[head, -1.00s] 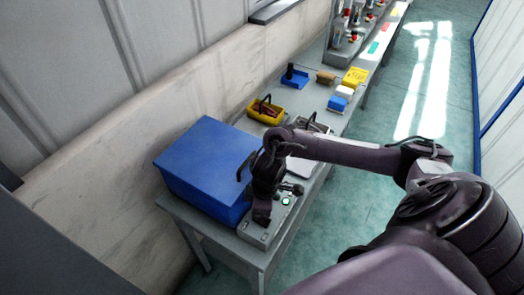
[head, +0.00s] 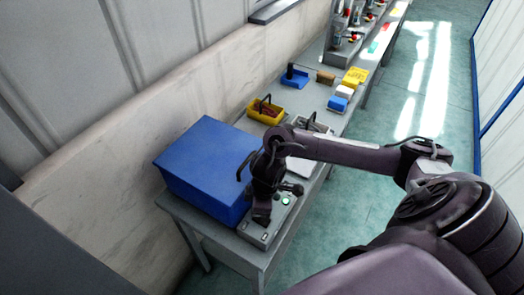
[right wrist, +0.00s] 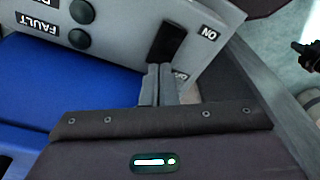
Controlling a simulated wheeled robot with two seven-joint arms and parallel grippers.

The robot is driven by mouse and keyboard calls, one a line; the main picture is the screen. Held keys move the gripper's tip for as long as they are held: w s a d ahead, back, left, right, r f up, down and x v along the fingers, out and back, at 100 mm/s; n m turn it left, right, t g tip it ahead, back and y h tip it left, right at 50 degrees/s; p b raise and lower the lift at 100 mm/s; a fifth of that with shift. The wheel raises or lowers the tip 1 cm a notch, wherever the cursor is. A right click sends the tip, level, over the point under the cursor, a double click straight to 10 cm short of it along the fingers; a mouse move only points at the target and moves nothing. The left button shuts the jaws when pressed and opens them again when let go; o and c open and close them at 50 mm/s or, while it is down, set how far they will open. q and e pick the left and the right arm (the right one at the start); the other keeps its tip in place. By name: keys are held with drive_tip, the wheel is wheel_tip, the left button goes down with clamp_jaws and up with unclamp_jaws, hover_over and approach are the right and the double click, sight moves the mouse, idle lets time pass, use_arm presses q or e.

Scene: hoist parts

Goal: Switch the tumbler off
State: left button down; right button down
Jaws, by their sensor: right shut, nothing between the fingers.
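The tumbler is a black rocker (right wrist: 167,42) on a grey panel in the right wrist view. An upside-down ON label (right wrist: 209,34) sits beside its upper end. Another label (right wrist: 180,76) by its lower end is partly hidden by my fingers. My right gripper (right wrist: 158,72) is shut and empty, its fingertips right at the rocker's lower end. I cannot tell whether they touch it. In the head view my right gripper (head: 262,217) is over the grey control box (head: 256,236), and the arm hides the tumbler. My left gripper is not in view.
A large blue box (head: 205,165) stands directly left of the control box on the bench. Yellow (head: 262,112) and blue (head: 294,78) bins lie farther along the bench. The floor to the right is clear.

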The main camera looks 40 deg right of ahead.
drive_tip(key=shift+f+b, duration=0.45)
drive_tip(key=shift+f, duration=0.35)
idle(0.4)
wheel_tip(320, 180, up, 5)
drive_tip(key=p, duration=0.6)
drive_tip(key=shift+r, duration=1.05)
drive_tip(key=shift+f, duration=0.1)
